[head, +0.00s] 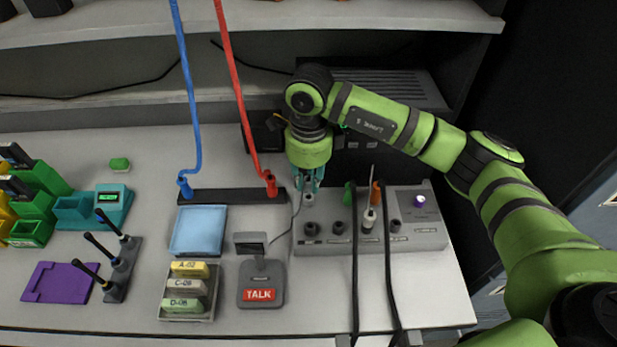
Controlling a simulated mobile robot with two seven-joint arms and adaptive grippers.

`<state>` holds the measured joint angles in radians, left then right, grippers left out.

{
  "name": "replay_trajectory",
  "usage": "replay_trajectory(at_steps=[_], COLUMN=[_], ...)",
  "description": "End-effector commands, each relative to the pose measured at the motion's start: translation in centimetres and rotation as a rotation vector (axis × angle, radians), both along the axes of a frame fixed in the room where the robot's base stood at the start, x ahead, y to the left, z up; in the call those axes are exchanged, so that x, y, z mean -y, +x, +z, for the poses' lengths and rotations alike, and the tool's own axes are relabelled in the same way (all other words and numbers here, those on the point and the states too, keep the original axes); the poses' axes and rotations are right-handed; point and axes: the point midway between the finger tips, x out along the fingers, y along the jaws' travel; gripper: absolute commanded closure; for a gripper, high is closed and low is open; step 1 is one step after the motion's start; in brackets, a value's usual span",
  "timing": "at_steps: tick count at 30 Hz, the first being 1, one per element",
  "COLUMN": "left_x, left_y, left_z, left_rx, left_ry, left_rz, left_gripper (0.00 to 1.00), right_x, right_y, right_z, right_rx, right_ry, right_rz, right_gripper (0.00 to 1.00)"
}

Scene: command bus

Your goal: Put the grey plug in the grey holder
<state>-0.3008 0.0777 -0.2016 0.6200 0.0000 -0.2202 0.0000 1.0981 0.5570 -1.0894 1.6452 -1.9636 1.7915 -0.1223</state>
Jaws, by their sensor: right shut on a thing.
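My right gripper (308,184) points down over the left end of a grey panel (425,240) with a row of dark round sockets. It is shut on a small grey plug (308,199), mostly hidden between the teal fingers. The plug's lower end is over or at the panel's leftmost position; I cannot tell whether it is seated. A pale grey plug-like piece (369,219) stands upright farther right on the panel. A green plug (349,193) and an orange plug (376,192) are behind it, with black cables. My left gripper is not in view.
A microphone base marked TALK (262,290) stands left of the panel, with a thin cord rising toward my gripper. A black strip (225,196) holds blue and red cables. A blue tray (199,231) and a label rack (187,312) are farther left. A shelf overhangs behind.

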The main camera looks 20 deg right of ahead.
Motion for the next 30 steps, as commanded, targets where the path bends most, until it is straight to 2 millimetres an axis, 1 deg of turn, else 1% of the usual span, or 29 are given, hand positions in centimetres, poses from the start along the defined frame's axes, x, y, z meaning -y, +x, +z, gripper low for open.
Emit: replay_trajectory(at_steps=[30], left_x=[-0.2], left_y=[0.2], left_z=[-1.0], left_rx=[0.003], left_ry=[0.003], left_rz=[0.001], left_gripper=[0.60], right_x=[0.0], right_y=[0.0], right_z=[-0.4], right_rx=[0.001], right_ry=[0.000], right_rz=[0.000], right_gripper=[0.98])
